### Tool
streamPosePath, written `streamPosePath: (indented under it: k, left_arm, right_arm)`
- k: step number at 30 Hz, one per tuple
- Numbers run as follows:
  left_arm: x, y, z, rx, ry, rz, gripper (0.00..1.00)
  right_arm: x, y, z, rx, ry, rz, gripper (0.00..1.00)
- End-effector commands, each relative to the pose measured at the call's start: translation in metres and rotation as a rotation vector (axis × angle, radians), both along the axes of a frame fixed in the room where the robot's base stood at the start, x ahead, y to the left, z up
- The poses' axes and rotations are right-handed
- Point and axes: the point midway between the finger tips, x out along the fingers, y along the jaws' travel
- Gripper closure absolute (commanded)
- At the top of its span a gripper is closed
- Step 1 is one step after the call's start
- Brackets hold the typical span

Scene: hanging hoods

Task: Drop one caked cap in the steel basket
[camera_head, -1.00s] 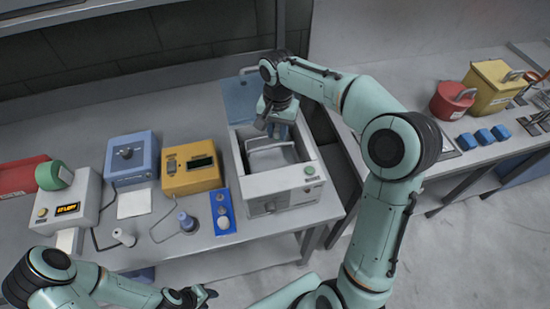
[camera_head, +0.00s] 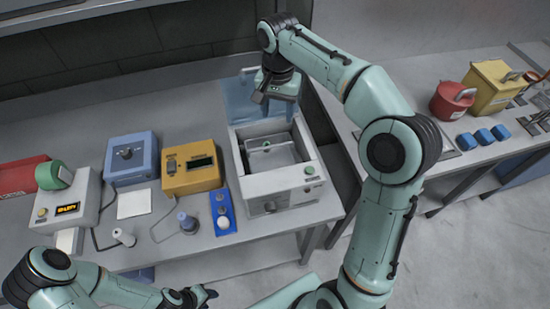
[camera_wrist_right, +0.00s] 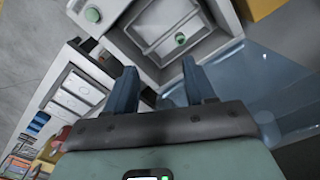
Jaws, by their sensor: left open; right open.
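The steel basket (camera_head: 283,152) sits inside the open white box-shaped machine (camera_head: 285,188), and its thin bar or handle shows across it. A small green round cap (camera_head: 266,145) lies inside the basket; it also shows in the right wrist view (camera_wrist_right: 180,39). I cannot tell whether it is caked. My right gripper (camera_head: 279,98) is open and empty above the rear of the machine, apart from the basket. Its two blue fingers (camera_wrist_right: 158,85) are spread in the right wrist view. My left gripper (camera_head: 204,297) is open at the bottom edge, away from the basket.
A blue holder (camera_head: 230,226) with round pieces lies left of the machine. A yellow device (camera_head: 190,181), a blue device (camera_head: 130,176) and a grey spool device (camera_head: 84,198) stand further left. The machine's raised translucent lid (camera_head: 238,100) is close to my right gripper.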

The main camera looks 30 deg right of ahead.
Motion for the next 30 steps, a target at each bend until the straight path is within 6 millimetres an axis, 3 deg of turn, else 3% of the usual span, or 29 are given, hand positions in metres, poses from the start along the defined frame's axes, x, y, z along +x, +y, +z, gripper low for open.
streamPosePath:
  k: [4,10,30]
  left_arm:
    - [0.001,0.0,0.001,-0.001,-0.002,-0.001,0.57]
    - [0.001,0.0,0.001,0.0,-0.001,0.0,0.57]
    - [0.001,0.0,0.001,0.0,-0.001,0.0,0.57]
  right_arm:
    - [0.001,0.001,0.032,0.002,-0.004,0.0,0.46]
    - [0.0,0.0,0.051,-0.001,-0.001,-0.001,0.46]
    - [0.0,0.0,0.055,0.0,0.0,0.0,0.46]
